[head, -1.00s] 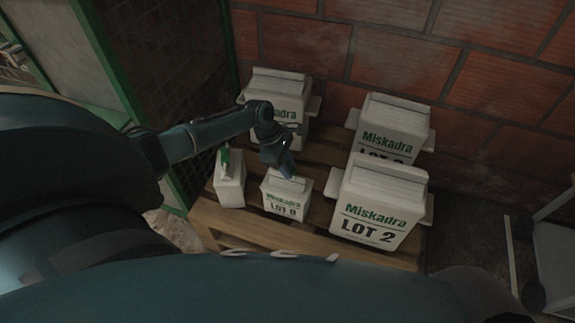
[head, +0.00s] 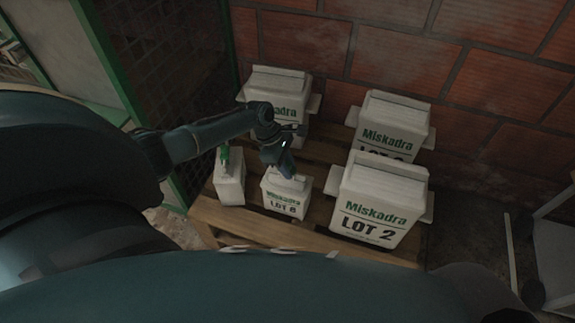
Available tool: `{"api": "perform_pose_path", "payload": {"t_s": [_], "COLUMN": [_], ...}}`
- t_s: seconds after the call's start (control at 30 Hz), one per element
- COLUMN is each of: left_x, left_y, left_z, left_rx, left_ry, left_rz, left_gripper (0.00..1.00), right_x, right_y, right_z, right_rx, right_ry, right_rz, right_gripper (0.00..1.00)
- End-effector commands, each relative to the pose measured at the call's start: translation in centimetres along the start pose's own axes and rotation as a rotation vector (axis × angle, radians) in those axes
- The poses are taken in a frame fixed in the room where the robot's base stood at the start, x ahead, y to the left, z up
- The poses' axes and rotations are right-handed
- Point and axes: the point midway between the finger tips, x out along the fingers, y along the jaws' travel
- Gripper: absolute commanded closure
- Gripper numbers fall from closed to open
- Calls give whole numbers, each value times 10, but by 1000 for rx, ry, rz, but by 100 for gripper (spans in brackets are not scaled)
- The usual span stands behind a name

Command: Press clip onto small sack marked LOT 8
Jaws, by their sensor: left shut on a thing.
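The small white sack (head: 287,199) with a green name and a dark lot mark that looks like LOT 8 stands upright on the wooden pallet, near its front middle. My left gripper (head: 287,173) points down at the top of this sack, touching or just above it. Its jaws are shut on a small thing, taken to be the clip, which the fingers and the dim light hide. I cannot tell how the clip sits on the sack's top. My right gripper is not in view.
A small sack (head: 230,183) with a green piece (head: 224,157) on top stands just left. A large LOT 2 sack (head: 377,207) stands close on the right. Two more large sacks stand behind, before a brick wall (head: 450,60). The pallet's front boards (head: 260,228) are bare.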

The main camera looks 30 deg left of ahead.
Motion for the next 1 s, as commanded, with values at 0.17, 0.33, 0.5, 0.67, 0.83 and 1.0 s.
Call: {"api": "perform_pose_path", "payload": {"t_s": [0.17, 0.33, 0.5, 0.67, 0.83, 1.0], "left_x": [0, 0, 0, 0, 0, 0], "left_y": [0, 0, 0, 0, 0, 0], "left_z": [0, 0, 0, 0, 0, 0], "left_rx": [0, 0, 0, 0, 0, 0], "left_ry": [0, 1, 1, 1, 1, 1], "left_rz": [0, 0, 0, 0, 0, 0], "left_gripper": [70, 56, 52, 42, 30, 30], "right_x": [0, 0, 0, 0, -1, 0], "right_y": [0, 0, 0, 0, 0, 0], "right_z": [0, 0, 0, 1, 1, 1], "right_rx": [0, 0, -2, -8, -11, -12], "right_ry": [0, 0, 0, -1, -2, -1], "right_rz": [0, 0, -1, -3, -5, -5], "right_gripper": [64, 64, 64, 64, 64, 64]}}
